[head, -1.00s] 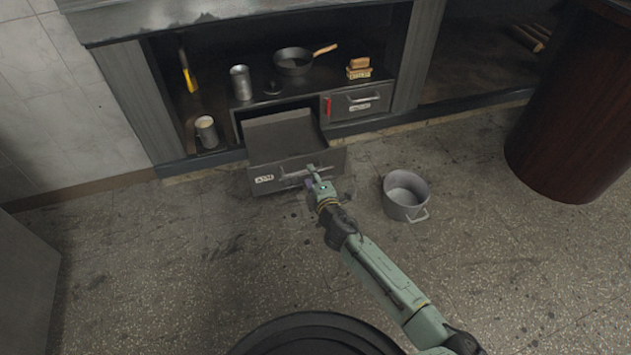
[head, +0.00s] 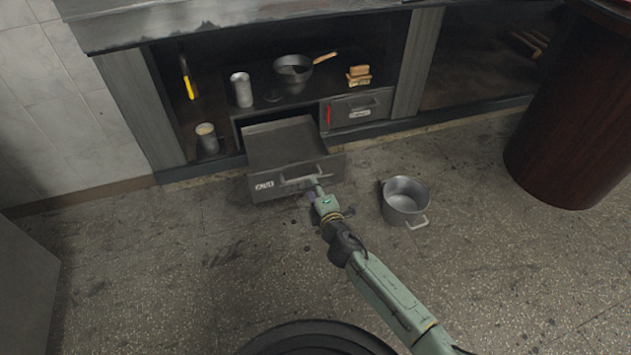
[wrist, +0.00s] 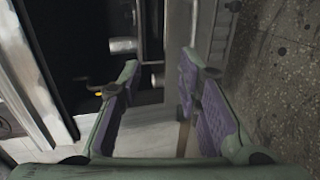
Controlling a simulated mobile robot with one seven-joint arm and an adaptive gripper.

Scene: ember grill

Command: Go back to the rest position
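My gripper (head: 317,188) is in front of the pulled-out ash drawer (head: 283,148), close to its handle (head: 302,180). I cannot tell from the head view whether it touches the handle. In the wrist view my gripper (wrist: 160,95) has its two purple-padded fingers well apart, with nothing clamped between them. The drawer stands open below the grill counter, and its tray looks empty.
A grey metal pot (head: 405,201) stands on the floor just right of my gripper. The shelf holds a pan (head: 294,72), a metal canister (head: 241,90) and a mug (head: 207,138). A dark red barrel (head: 575,120) stands at right.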

